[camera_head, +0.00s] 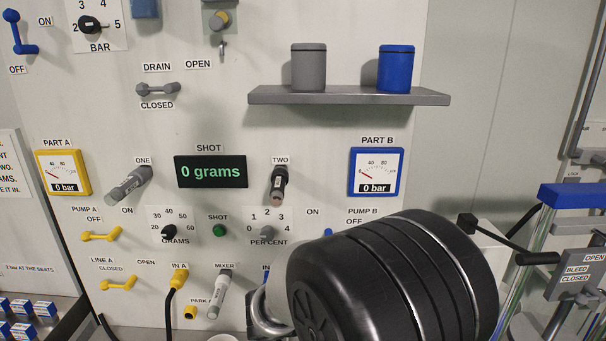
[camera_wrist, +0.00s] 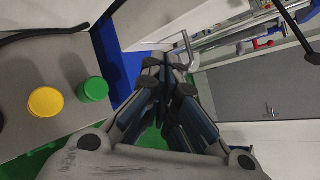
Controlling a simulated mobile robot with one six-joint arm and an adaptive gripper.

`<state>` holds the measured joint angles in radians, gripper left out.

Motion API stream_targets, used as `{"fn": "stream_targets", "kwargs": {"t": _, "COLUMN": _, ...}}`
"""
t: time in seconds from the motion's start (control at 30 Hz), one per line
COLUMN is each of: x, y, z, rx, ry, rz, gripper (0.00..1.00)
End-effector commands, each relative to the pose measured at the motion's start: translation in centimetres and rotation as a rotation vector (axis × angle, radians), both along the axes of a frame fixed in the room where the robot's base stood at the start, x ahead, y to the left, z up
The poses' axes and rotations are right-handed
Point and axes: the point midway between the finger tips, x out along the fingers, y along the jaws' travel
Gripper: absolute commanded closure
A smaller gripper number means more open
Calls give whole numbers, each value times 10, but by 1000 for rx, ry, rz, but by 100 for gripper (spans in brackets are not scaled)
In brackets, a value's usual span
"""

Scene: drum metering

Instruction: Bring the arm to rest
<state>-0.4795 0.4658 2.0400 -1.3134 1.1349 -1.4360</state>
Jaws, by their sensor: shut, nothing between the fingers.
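My gripper (camera_wrist: 166,82) shows in the wrist view with its dark fingers together and nothing between them. It hangs clear of the things around it, as far as I can tell. In the head view a large black, rounded part of my own arm covers the lower right of the panel (camera_head: 110,215). My gripper is not seen in the head view. The arm hides part of the pump B and lower right panel area.
The shot display (camera_head: 210,172) reads 0 grams. A shelf (camera_head: 350,97) holds a grey canister (camera_head: 308,68) and a blue canister (camera_head: 396,69). In the wrist view, a yellow lid (camera_wrist: 46,102) and a green lid (camera_wrist: 93,89) are on a grey surface (camera_wrist: 30,65) at left.

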Motion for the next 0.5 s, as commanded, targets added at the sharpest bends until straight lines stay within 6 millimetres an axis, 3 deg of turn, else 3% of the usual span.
{"fn": "stream_targets", "kwargs": {"t": 0.03, "x": -20, "y": -19, "z": 14, "rx": 110, "ry": -86, "rz": -128, "gripper": 100}}
{"fn": "stream_targets", "kwargs": {"t": 0.1, "x": -50, "y": -39, "z": 25, "rx": 261, "ry": -203, "rz": -313, "gripper": 100}}
{"fn": "stream_targets", "kwargs": {"t": 0.23, "x": -106, "y": -62, "z": 39, "rx": 530, "ry": -432, "rz": -666, "gripper": 100}}
{"fn": "stream_targets", "kwargs": {"t": 0.37, "x": -160, "y": -67, "z": 46, "rx": 781, "ry": -659, "rz": -1028, "gripper": 100}}
{"fn": "stream_targets", "kwargs": {"t": 0.5, "x": -209, "y": -59, "z": 49, "rx": 1036, "ry": -895, "rz": -1431, "gripper": 100}}
